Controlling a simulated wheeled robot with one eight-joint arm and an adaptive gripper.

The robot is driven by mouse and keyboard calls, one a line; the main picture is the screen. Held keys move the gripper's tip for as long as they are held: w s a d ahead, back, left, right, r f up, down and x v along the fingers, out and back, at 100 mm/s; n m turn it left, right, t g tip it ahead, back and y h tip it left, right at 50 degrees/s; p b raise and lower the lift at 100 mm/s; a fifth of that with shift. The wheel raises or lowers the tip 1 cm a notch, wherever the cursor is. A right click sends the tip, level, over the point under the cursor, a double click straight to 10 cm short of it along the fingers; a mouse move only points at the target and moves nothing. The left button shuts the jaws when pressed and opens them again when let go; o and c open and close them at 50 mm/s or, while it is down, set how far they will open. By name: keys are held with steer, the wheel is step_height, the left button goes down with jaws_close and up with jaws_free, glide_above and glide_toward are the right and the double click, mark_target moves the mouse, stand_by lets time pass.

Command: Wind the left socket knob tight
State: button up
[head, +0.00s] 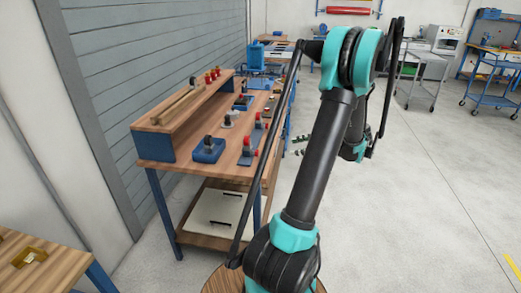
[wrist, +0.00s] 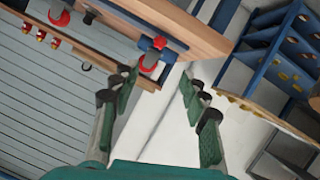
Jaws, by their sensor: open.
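Red-knobbed fixtures with blue bases stand along the right edge of the workbench (head: 180,130) in the head view. The nearest has a red knob (head: 247,142) on a blue plate; another red knob (head: 258,116) stands behind it. In the wrist view a fixture with red parts (wrist: 148,64) and a blue body lies just beyond my left finger, and a further red-ended one (wrist: 59,18) is at upper left. I cannot tell which is the left socket knob. My gripper (wrist: 158,92) is open and empty, apart from the fixtures; in the head view it (head: 300,146) hangs right of the bench.
A blue block with a dark knob (head: 208,150) sits at the bench's front. A raised wooden shelf (head: 178,108) carries several small red-topped pieces (head: 212,75). A white panel (head: 212,212) lies on the lower shelf. Floor to the right is clear; blue carts (head: 490,80) stand far back.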

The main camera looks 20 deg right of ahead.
mark_target(258, 153)
steer(key=x, duration=1.7)
steer(key=shift+c, duration=0.6)
jaws_close()
